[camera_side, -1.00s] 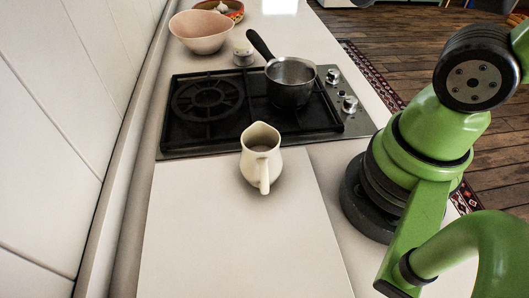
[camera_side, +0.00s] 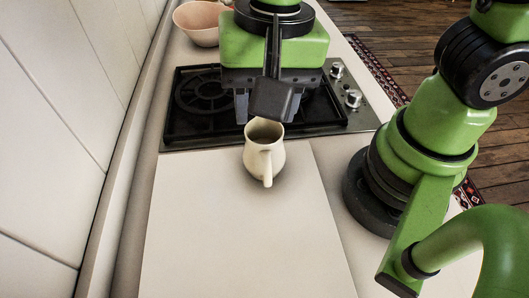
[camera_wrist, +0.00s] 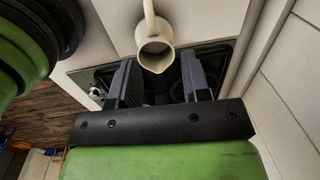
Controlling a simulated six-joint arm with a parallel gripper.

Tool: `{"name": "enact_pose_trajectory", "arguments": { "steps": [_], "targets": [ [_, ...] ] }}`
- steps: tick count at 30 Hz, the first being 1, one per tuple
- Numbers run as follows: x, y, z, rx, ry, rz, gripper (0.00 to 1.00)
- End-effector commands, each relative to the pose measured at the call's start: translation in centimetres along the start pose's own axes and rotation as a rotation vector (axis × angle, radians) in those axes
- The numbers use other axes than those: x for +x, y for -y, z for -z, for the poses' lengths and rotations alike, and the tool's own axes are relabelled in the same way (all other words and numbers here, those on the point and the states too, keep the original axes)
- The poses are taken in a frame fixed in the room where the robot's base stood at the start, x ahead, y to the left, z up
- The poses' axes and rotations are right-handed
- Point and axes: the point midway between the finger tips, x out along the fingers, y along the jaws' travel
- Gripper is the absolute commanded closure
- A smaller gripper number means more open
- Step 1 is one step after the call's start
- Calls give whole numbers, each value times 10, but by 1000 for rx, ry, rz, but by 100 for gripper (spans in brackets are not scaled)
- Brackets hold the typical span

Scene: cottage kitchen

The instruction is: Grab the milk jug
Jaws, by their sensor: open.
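The cream milk jug (camera_side: 264,158) stands upright at the front edge of the hob, with its handle facing the side camera. My gripper (camera_side: 266,108) is open above and behind the jug in the side view, and part of it covers the view of the jug's far rim. In the wrist view the jug (camera_wrist: 155,50) lies just beyond the two fingertips (camera_wrist: 156,66), roughly centred between them, with its handle pointing away. Nothing is held. Whether a finger touches the jug cannot be told.
The black gas hob (camera_side: 190,108) lies behind the jug, with metal knobs (camera_side: 353,98) on its right. A pink bowl (camera_side: 197,24) stands at the back left. The pale board (camera_side: 235,235) in front is clear. The saucepan is hidden behind my gripper in the side view.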

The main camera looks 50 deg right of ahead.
Motion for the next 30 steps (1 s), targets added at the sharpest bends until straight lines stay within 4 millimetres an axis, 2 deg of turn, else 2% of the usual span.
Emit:
{"name": "enact_pose_trajectory", "arguments": {
  "steps": [1, 6, 15, 23, 30],
  "targets": [
    [12, 1, -8, 10, 1, -37, 57],
    [31, 3, -20, 56, -7, -89, 57],
    [70, -1, -21, 66, -8, -97, 57],
    [89, -6, -22, 66, -8, -97, 57],
    [121, -14, -23, 66, -8, -96, 57]
  ]
}}
